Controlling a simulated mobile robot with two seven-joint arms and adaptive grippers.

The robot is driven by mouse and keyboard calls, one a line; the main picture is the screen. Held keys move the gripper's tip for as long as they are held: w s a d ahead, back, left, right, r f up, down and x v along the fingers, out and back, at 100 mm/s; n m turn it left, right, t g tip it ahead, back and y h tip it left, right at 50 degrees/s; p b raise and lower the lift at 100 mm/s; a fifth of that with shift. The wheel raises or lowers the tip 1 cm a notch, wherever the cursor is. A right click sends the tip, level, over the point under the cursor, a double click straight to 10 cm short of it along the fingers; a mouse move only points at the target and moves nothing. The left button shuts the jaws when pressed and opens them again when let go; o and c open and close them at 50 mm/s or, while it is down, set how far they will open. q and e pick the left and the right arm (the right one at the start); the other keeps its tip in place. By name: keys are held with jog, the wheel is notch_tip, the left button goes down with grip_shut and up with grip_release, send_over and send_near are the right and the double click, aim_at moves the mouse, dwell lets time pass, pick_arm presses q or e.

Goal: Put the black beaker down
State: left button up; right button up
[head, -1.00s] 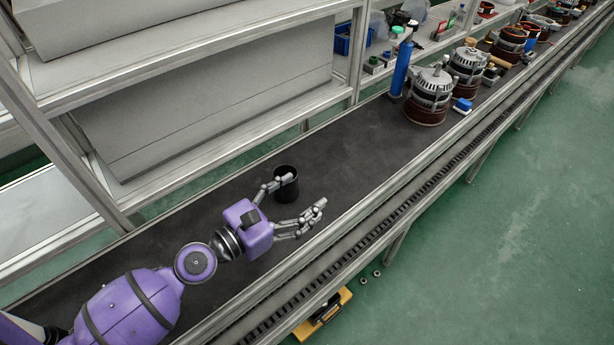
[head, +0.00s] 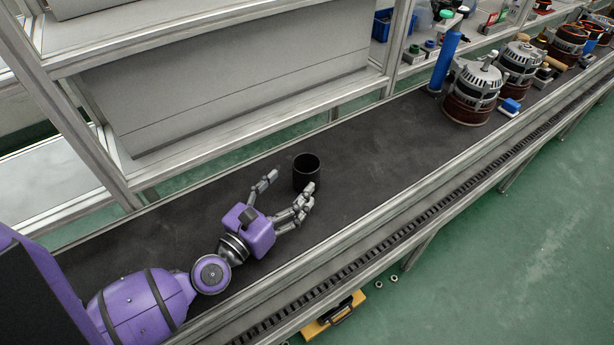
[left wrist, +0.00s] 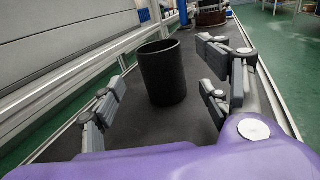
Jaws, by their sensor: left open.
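The black beaker (head: 306,174) stands upright on the dark belt of the line (head: 375,150). In the left wrist view the beaker (left wrist: 162,75) stands ahead of the palm, between the spread fingers, with its open rim up. My left gripper (head: 287,190) is open just in front of the beaker, and a gap to the fingers shows on the left side. In the head view the right-hand fingertips overlap the beaker's lower edge; I cannot tell whether they touch it. My right gripper is not in view.
A blue cylinder (head: 444,62) and several alternators (head: 474,93) stand farther along the belt. A grey metal shelf (head: 240,90) runs along the belt's far side. The belt between the beaker and the alternators is clear. A yellow thing (head: 331,318) lies on the green floor.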

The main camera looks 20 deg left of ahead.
aim_at(299, 178)
pick_arm(q)
jog(key=p+x, duration=0.1)
jog(key=x, duration=0.4)
jog(key=shift+r, duration=0.2)
jog(key=shift+w+d+f, duration=0.1)
jog(key=shift+w+f, duration=0.05)
jog(key=shift+w, duration=0.2)
jog(key=shift+s, duration=0.1)
jog(key=shift+c, duration=0.3)
